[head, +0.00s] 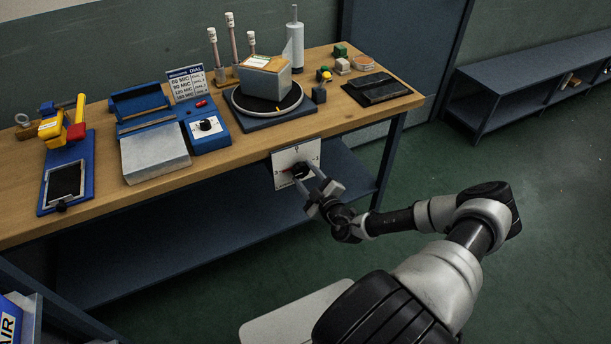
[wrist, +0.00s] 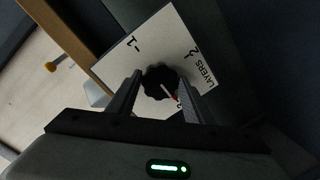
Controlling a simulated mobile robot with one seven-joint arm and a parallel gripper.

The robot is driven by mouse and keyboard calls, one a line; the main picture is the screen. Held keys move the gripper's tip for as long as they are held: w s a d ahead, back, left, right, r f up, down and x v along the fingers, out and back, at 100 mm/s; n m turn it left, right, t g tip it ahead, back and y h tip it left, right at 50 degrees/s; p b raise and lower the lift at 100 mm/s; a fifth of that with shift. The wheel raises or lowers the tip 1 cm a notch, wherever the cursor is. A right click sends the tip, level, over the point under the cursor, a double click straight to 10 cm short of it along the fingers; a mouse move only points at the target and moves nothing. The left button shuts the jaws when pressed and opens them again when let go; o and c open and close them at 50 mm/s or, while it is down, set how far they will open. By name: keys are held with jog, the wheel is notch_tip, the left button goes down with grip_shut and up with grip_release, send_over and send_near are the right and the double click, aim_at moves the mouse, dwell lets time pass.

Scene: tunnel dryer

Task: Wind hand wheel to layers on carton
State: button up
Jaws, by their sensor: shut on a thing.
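The hand wheel (wrist: 159,82) is a black lobed knob with a red and white pointer, on a white plate (head: 288,158) under the bench's front edge. The plate reads LAYERS with a 1 and a 2; another mark near the pointer's tip is partly hidden by a finger. In the wrist view the pointer aims down and right, and in the head view it aims left. My gripper (wrist: 160,97) is shut on the wheel, one finger on each side. The carton (head: 264,82) is a grey box with a label on top, too small to read, on a round turntable (head: 238,106).
The wooden bench (head: 250,142) carries a blue control box (head: 207,130), a dial sign (head: 187,83), a yellow and red tool (head: 66,128) and dark pads (head: 376,88). A lower shelf (head: 200,225) lies beneath. Green floor around my arm is open.

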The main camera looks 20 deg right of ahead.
dwell(0.4)
jog(key=o, duration=1)
jog(key=shift+o, duration=0.2)
jog(key=s+r, duration=0.2)
jog(key=s, duration=1.5)
jog(key=shift+s+d+p, duration=0.15)
jog(key=shift+d+p, duration=0.15)
jog(key=shift+p, duration=0.1)
